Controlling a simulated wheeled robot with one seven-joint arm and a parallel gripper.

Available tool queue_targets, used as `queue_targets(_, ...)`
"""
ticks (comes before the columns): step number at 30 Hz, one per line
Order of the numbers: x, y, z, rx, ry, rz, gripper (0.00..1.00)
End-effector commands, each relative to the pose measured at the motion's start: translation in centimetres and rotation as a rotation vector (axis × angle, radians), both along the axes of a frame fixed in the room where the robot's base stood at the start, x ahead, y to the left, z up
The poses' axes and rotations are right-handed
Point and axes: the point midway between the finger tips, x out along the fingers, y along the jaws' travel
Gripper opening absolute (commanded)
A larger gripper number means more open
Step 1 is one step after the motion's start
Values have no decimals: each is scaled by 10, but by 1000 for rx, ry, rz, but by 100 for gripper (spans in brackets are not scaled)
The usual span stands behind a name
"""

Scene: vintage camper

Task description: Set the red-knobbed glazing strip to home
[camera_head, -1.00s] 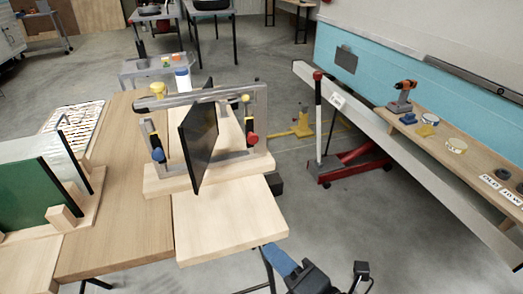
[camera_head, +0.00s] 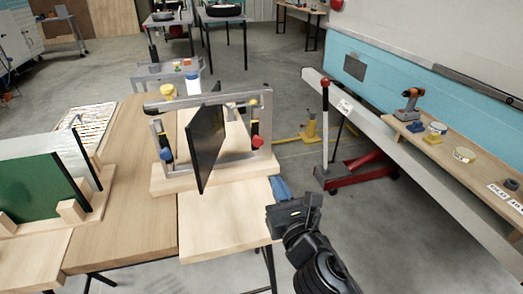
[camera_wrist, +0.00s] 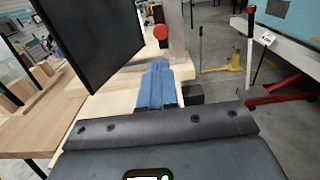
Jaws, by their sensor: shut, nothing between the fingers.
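The red knob (camera_head: 256,142) sits low on the right upright of a grey metal frame; it also shows in the wrist view (camera_wrist: 161,32). The glazing strip (camera_head: 254,126) with this knob looks dark with a yellow part and stands upright along that frame side. A dark pane (camera_head: 205,146) stands open across the frame, and in the wrist view it fills the upper left (camera_wrist: 90,40). My gripper's blue fingers (camera_wrist: 156,66) are shut and empty, pointing toward the frame below the red knob and apart from it. In the head view my gripper (camera_head: 281,187) is just right of the bench corner, partly hidden by my wrist.
A blue-knobbed strip (camera_head: 165,154) is on the frame's left side. The grey frame (camera_head: 210,97) stands on a wooden base (camera_head: 170,184) on the bench. A green panel (camera_head: 30,190) stands at left. A red jack (camera_head: 350,173) stands on the floor at right.

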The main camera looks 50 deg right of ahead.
Motion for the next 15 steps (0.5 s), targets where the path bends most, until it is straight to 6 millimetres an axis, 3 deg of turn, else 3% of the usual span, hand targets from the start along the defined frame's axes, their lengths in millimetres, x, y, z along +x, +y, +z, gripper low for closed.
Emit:
queue_targets(7,9,-6,1,1,-1,0,0)
queue_targets(15,47,-33,4,1,-3,-1,0)
